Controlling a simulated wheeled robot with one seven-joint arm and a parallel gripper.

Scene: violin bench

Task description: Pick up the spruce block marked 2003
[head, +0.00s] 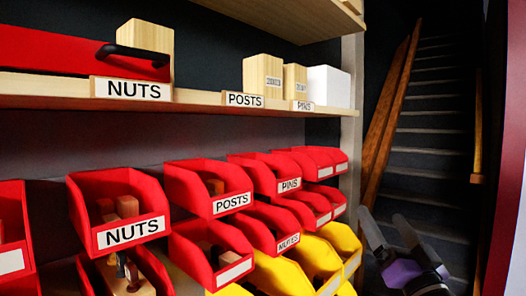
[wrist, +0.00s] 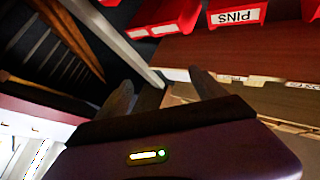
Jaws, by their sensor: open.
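A pale wooden block (head: 262,76) stands on the upper shelf behind the POSTS label. It bears a small white tag that may read 2003, but the print is too small to be sure. A smaller wooden block (head: 294,78) with an unreadable tag stands just right of it. A taller wooden block (head: 146,38) stands further left, partly behind a black handle, with no mark visible. My gripper (head: 381,213) is at the lower right, well below and right of the blocks. Its fingers are apart and empty, as the wrist view (wrist: 160,78) also shows. No block is recognisable there.
A white block (head: 328,87) stands at the shelf's right end. A red case (head: 75,55) lies at left. Red bins (head: 208,187) and yellow bins (head: 342,240) hang below the upper shelf (head: 50,88). Another shelf (head: 285,15) is overhead. Stairs (head: 430,130) rise at right.

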